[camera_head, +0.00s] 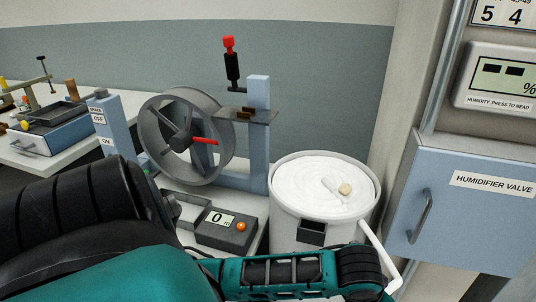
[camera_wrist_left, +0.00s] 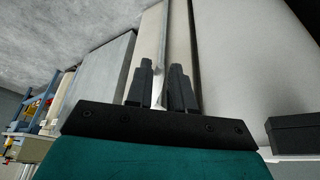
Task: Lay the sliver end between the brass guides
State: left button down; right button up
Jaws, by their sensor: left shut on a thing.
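The brass guides (camera_head: 244,113) sit on a small dark plate on the blue-grey post (camera_head: 259,150), behind the counter box. The sliver can (camera_head: 290,218) stands to the right of the post with white coiled sliver (camera_head: 305,183) inside. A white sliver length (camera_head: 386,246) hangs over the can's right rim and bends down beside my left arm. In the left wrist view, my left gripper (camera_wrist_left: 161,92) is shut on a thin white strip (camera_wrist_left: 157,97), which looks like the sliver end. In the head view that gripper is hidden, well below and right of the guides. My right gripper is not in view.
A grey drum (camera_head: 152,123) with a red handle stands left of the post. A counter box (camera_head: 225,232) reading 0 lies before it. A black lever with a red top (camera_head: 229,45) rises behind the post. The humidifier cabinet (camera_head: 464,218) bounds the right side.

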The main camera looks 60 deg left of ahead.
aim_at(107, 114)
jog(key=k+j+z, duration=0.65)
jog(key=k+j, duration=0.35)
jog(key=k, duration=0.15)
jog(key=k+j+z, duration=0.1)
jog(key=k+j, duration=0.35)
jog(key=k, duration=0.15)
